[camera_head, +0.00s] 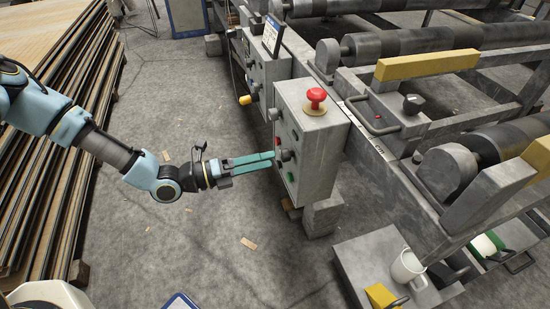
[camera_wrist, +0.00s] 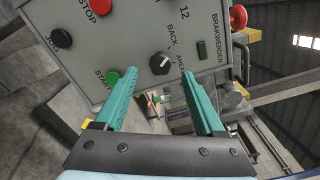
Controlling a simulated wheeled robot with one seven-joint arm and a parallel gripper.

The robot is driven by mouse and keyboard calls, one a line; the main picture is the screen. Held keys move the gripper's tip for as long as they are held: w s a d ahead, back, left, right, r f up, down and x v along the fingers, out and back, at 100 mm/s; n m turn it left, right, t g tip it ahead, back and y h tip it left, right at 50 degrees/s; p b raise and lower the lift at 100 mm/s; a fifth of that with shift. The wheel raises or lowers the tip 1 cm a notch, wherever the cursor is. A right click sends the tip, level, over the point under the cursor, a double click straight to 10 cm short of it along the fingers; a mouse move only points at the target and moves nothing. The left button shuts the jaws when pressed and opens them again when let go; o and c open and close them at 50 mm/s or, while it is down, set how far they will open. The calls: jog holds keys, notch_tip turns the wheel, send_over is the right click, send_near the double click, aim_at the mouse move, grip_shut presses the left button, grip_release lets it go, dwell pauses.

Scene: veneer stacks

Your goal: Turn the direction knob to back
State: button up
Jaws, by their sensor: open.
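The direction knob (camera_wrist: 160,63) is a black rotary knob with a light pointer mark on a grey control panel. The labels BACK and AHEAD are printed beside it. The mark points toward the label side, but I cannot tell which label it is on. My gripper (camera_wrist: 159,74) has two teal fingers, spread apart, one on each side of the knob in the wrist view. No contact with the knob is visible. In the head view my gripper (camera_head: 273,159) reaches the front face of the grey control box (camera_head: 325,150), where the knob (camera_head: 287,155) partly shows.
A red mushroom button (camera_head: 316,96) tops the box. Rollers stand right; stacked veneer (camera_head: 50,90) lies left.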

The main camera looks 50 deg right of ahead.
jog(key=v, duration=0.6)
jog(key=shift+a, duration=0.25)
jog(key=shift+w, duration=0.15)
jog(key=shift+a, duration=0.1)
jog(key=w+a+r+m+t+y, duration=0.3)
jog(key=w+a+m+y, duration=0.15)
jog(key=a+m, duration=0.4)
jog(key=w+a+r+m+t+y, duration=0.2)
jog(key=w+a+r+m+y, duration=0.3)
jog(key=a, duration=0.7)
jog(key=w+a+r+m+t+y, duration=0.25)
jog(key=w+a+m, duration=0.45)
jog(key=a, duration=0.4)
jog(key=w+a+r+m+t+y, duration=0.2)
jog(key=a+r+m+t, duration=0.35)
jog(key=a, duration=0.25)
jog(key=w+p+v, duration=0.2)
jog(key=p+v, duration=1.1)
jog(key=shift+w+d+r+n+g, duration=0.2)
jog(key=shift+d+r+n+g, duration=0.2)
jog(key=shift+d, duration=0.1)
